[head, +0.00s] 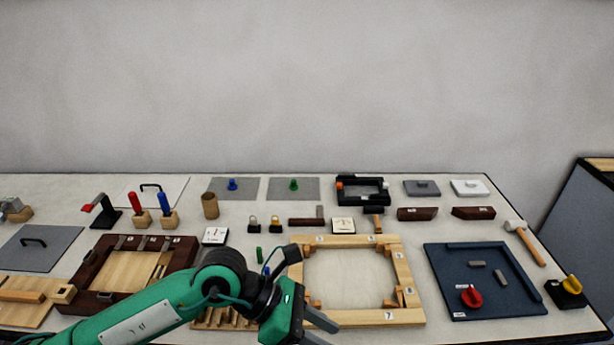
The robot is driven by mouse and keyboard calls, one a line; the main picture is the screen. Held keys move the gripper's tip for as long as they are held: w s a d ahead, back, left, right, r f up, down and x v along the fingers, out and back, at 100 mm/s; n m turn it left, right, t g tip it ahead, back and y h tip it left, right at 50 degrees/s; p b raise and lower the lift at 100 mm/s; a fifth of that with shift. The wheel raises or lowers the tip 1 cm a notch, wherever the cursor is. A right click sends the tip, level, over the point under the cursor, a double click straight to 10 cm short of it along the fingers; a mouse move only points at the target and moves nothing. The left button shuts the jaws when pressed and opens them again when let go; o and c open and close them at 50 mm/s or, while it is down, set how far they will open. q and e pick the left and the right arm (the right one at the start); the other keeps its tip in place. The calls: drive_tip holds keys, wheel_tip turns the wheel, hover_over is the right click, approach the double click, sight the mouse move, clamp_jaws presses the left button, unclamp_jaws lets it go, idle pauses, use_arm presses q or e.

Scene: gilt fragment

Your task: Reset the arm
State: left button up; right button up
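My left arm is green and comes in from the lower left. Its gripper (323,332) is at the bottom edge of the head view, in front of the light wooden frame (375,317). Its two grey fingers stand apart with nothing seen between them; the lower one is partly cut off by the picture edge. My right arm and gripper are not in view.
A long pale table carries many items. A dark wooden frame (88,272) is at left and a blue tray (519,308) with a red knob at right. Small tools stand along the back. A wooden mallet (524,242) lies near the right edge.

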use_arm(q)
wheel_tip(320, 180, up, 12)
drive_tip(key=d+n+t+h, duration=0.1)
drive_tip(key=d+n+h, duration=0.2)
drive_tip(key=n+h, duration=0.5)
drive_tip(key=w+a+r+n+t, duration=0.2)
drive_tip(key=w+a+n+t, duration=0.25)
drive_tip(key=n+t, duration=0.45)
drive_tip(key=w+a+r+n+t, duration=0.1)
drive_tip(key=w+a+n+t, duration=0.3)
drive_tip(key=n+t, duration=0.5)
drive_tip(key=w+a+f+n+y, duration=0.1)
drive_tip(key=a+f+n+y, duration=1.4)
drive_tip(key=f+n+y, duration=0.4)
drive_tip(key=s+a+f+n+g, duration=0.3)
drive_tip(key=s+f+g, duration=0.4)
drive_tip(key=s+f, duration=0.25)
drive_tip(key=s+a+f+n+g, duration=0.25)
drive_tip(key=s+f+g, duration=0.35)
drive_tip(key=s+f, duration=0.3)
wheel_tip(320, 180, down, 28)
drive_tip(key=s+g, duration=0.1)
drive_tip(key=s, duration=0.1)
drive_tip(key=s+a+f+g, duration=0.1)
drive_tip(key=s+a+f, duration=0.2)
drive_tip(key=s+f, duration=1.6)
drive_tip(key=shift+f+g, duration=0.3)
drive_tip(key=shift+f, duration=0.35)
